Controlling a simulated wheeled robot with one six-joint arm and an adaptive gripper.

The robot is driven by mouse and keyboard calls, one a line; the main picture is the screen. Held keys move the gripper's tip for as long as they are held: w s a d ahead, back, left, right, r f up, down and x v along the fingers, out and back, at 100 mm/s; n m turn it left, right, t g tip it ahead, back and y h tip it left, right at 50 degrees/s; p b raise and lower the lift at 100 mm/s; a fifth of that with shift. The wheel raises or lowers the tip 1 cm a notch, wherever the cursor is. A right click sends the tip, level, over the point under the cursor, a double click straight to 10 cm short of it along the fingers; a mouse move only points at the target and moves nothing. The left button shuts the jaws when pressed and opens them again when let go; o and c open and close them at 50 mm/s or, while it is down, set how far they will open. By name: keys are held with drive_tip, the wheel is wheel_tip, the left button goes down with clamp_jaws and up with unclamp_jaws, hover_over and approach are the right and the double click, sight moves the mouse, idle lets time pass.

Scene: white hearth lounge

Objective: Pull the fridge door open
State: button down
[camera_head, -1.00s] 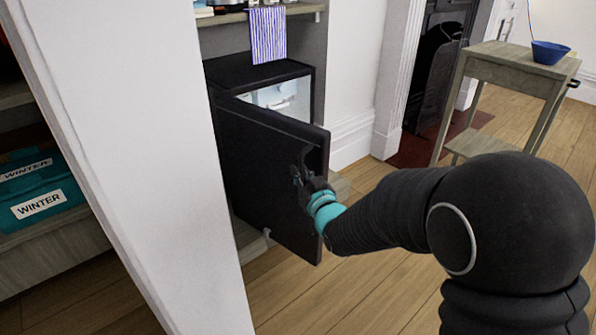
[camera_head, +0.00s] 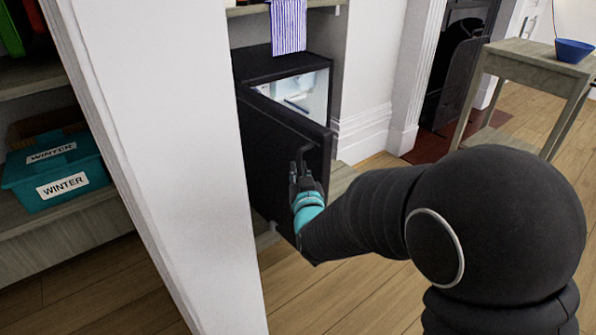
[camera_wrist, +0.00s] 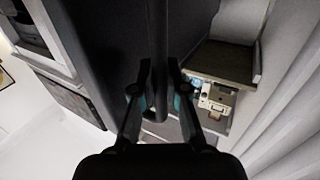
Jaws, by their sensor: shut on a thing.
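The small black fridge (camera_head: 262,68) stands in the alcove below a shelf. Its black door (camera_head: 275,140) is swung out, and the lit white interior (camera_head: 305,92) shows behind it. My gripper (camera_head: 300,172) is at the free edge side of the door, shut on the dark door handle (camera_head: 304,155). In the wrist view my gripper (camera_wrist: 160,90) has its two fingers on either side of the dark upright bar of the handle (camera_wrist: 158,45). The fridge's lower part is hidden behind the door and the white wall.
A white wall end (camera_head: 150,150) stands close at left, with a teal WINTER bin (camera_head: 60,175) on shelves beyond it. A wooden side table (camera_head: 525,65) with a blue bowl (camera_head: 573,50) stands at right. Wooden floor (camera_head: 350,290) is clear in front.

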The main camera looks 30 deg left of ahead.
drive_tip(key=shift+d+f, duration=0.1)
drive_tip(key=shift+d, duration=0.05)
drive_tip(key=c, duration=1.2)
unclamp_jaws()
drive_tip(key=shift+s, duration=0.1)
drive_tip(key=v, duration=1.2)
